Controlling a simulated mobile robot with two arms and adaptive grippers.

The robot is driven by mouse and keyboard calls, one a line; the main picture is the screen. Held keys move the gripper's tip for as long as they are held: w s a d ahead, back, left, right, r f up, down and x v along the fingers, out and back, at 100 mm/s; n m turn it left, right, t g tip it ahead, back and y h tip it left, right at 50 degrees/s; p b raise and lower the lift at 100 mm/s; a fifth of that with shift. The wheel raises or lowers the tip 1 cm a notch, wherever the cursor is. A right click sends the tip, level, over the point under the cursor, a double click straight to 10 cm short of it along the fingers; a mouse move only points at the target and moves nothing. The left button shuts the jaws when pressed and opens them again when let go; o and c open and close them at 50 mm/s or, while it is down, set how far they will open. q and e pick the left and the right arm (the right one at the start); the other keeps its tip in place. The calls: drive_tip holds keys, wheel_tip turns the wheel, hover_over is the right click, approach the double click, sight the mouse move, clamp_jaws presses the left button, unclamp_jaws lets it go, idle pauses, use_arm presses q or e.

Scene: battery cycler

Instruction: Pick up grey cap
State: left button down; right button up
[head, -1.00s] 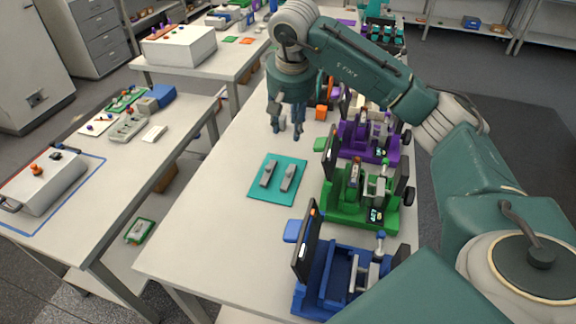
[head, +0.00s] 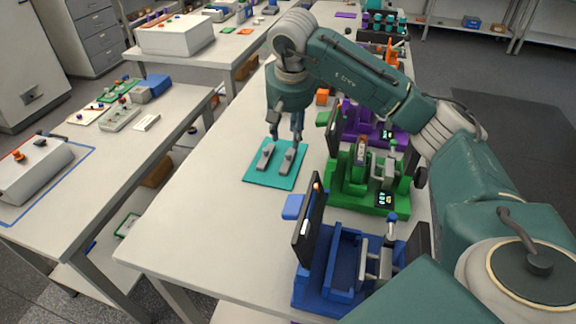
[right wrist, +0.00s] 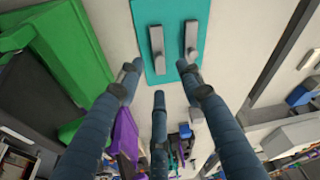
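Two grey caps lie on a teal mat (head: 258,178) on the long table, one on the left (head: 264,159) and one on the right (head: 287,161). The mat also shows in the right wrist view (right wrist: 174,17), with one cap (right wrist: 157,48) on the left and another (right wrist: 191,38) on the right. My right gripper (head: 287,143) is at the far edge of the mat, just beyond the caps. In the right wrist view its three fingers (right wrist: 158,80) are spread with nothing between them. One fingertip overlaps the right-hand cap's end there; contact cannot be told. My left gripper is out of view.
A blue device (head: 325,290), a green device (head: 362,195) and a purple device (head: 357,130) stand in a row along the table's right side. A small blue block (head: 292,207) lies near the mat. The table left of and in front of the mat is clear.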

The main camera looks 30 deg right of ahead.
hover_over(288, 153)
drive_tip(key=s+a, duration=0.2)
drive_tip(key=f, duration=0.4)
drive_tip(key=shift+s+d+f+p, duration=0.1)
drive_tip(key=shift+d+f+p, duration=0.2)
drive_tip(key=shift+p, duration=0.1)
drive_tip(key=x, duration=0.1)
drive_tip(key=p+x, duration=0.1)
drive_tip(key=x, duration=0.2)
drive_tip(key=shift+w+d+f+p, duration=0.25)
drive_tip(key=shift+w+d+p, duration=0.05)
drive_tip(key=shift+d+p, duration=0.1)
drive_tip(key=shift+w+f, duration=0.1)
drive_tip(key=shift+f, duration=0.2)
drive_tip(key=c, duration=0.9)
